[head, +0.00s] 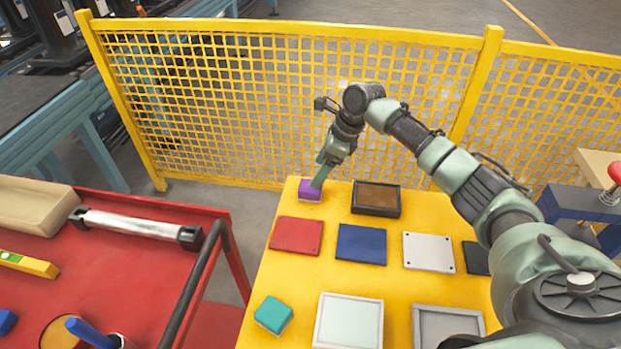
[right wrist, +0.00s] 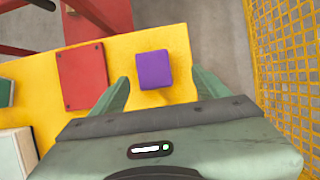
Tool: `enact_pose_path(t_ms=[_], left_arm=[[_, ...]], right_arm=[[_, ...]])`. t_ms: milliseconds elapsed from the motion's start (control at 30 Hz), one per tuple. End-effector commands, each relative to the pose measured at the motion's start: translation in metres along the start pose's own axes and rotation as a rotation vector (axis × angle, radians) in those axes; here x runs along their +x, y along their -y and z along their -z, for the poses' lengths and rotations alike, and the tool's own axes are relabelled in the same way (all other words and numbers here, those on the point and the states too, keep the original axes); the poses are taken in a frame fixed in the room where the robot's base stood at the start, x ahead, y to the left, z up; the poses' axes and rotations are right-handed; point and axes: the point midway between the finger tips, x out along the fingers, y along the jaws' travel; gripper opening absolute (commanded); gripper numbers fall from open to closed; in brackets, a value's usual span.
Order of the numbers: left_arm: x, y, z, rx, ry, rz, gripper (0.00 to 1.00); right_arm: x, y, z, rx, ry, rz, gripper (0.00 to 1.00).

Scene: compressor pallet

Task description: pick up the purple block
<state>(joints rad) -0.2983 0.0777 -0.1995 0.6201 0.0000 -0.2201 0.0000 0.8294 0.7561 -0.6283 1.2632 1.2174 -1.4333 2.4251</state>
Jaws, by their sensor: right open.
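The purple block (head: 309,191) sits on the yellow table (head: 283,216) near its far left corner. It also shows in the right wrist view (right wrist: 154,69), upright on the yellow surface and just beyond the fingertips. My right gripper (head: 320,180) is at the block in the head view, covering part of its right side. In the right wrist view my right gripper (right wrist: 163,82) is open, with one green finger on each side of the block's line and nothing held. I cannot tell the exact height of the fingers over the block. My left gripper is not in view.
A brown-filled dark tray (head: 376,198) stands right of the block. A red plate (head: 296,236), a blue plate (head: 361,244) and a white plate (head: 428,252) lie nearer. A teal block (head: 273,314) is near the front. A yellow mesh fence (head: 290,105) stands behind the table.

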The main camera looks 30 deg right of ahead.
Motion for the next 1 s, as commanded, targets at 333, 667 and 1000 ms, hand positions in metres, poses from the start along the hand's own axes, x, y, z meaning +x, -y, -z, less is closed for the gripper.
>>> enact_pose_path(t_ms=[333, 667, 1000], left_arm=[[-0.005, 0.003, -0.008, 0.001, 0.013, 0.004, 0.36], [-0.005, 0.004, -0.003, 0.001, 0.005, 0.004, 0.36], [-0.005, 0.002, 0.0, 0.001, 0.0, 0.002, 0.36]], right_arm=[[0.043, -0.006, 0.002, 0.0, -0.003, -0.003, 0.75], [0.073, -0.007, 0.002, -0.001, -0.001, -0.001, 0.75], [0.073, -0.007, 0.002, -0.001, -0.001, -0.001, 0.25]])
